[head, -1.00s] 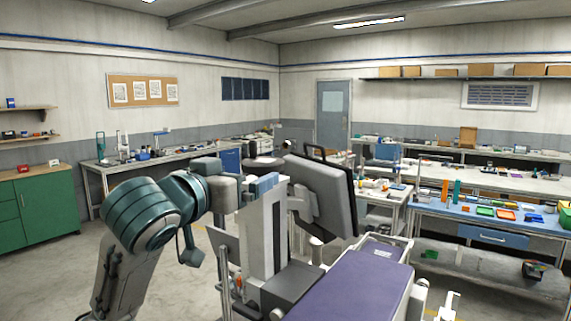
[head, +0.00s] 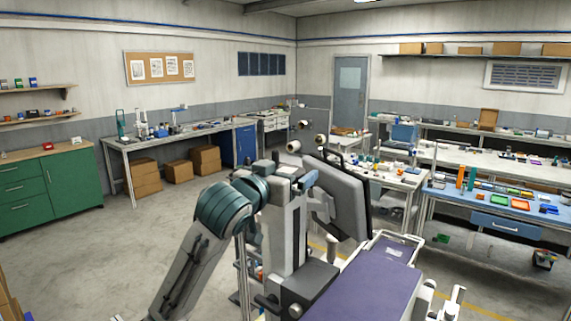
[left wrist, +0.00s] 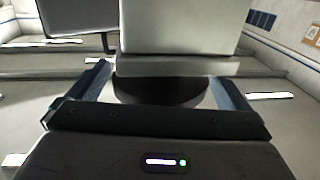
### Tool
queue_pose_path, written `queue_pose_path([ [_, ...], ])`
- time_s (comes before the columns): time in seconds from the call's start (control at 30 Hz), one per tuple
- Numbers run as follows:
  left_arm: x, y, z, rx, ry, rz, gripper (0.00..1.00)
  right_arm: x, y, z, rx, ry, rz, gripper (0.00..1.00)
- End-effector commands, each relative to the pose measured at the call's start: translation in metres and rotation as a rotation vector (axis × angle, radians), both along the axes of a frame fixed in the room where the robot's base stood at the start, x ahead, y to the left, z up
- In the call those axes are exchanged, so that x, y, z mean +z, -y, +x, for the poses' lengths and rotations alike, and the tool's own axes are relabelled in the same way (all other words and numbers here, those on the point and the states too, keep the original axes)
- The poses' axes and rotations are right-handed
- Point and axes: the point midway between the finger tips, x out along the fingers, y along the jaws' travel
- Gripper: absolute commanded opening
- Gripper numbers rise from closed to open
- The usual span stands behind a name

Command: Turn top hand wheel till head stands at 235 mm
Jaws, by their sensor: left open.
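A machine with a pale grey column (head: 287,225) stands in front of me. A tilted grey slab (head: 345,205) with a black edge, perhaps its head, is beside the column. My left gripper (head: 298,178) is at the column's top, its blue fingers apart. The left wrist view shows the open fingers (left wrist: 164,86) with a dark half-round part (left wrist: 160,90), perhaps the top hand wheel, showing between them. I cannot tell whether they touch it. A pale block (left wrist: 180,25) rises behind it. No scale or millimetre reading is legible. My right gripper is not in view.
A purple flat top (head: 362,290) lies low in front of the column. A blue-topped bench (head: 470,204) with coloured trays stands at the right. A green cabinet (head: 48,190) and a long bench (head: 185,135) with boxes beneath are at the left.

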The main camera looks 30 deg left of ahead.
Motion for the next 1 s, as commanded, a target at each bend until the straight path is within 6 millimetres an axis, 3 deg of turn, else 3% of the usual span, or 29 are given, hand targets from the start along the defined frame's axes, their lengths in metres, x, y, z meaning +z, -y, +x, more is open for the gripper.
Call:
queue_pose_path([
  [0.13, -0.0002, -0.0002, 0.0058, 0.000, -0.001, 0.000, 0.99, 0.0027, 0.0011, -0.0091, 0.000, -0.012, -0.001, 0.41],
  [0.37, -0.0007, -0.0003, 0.0061, 0.000, 0.000, 0.001, 0.99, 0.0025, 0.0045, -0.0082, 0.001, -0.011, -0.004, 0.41],
  [0.6, -0.0006, -0.0003, 0.0059, 0.000, 0.000, 0.001, 0.55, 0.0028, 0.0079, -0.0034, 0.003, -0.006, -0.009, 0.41],
  [1.0, -0.0018, -0.0017, 0.0057, -0.064, 0.000, 0.003, 0.55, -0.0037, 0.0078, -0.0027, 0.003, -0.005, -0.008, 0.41],
])
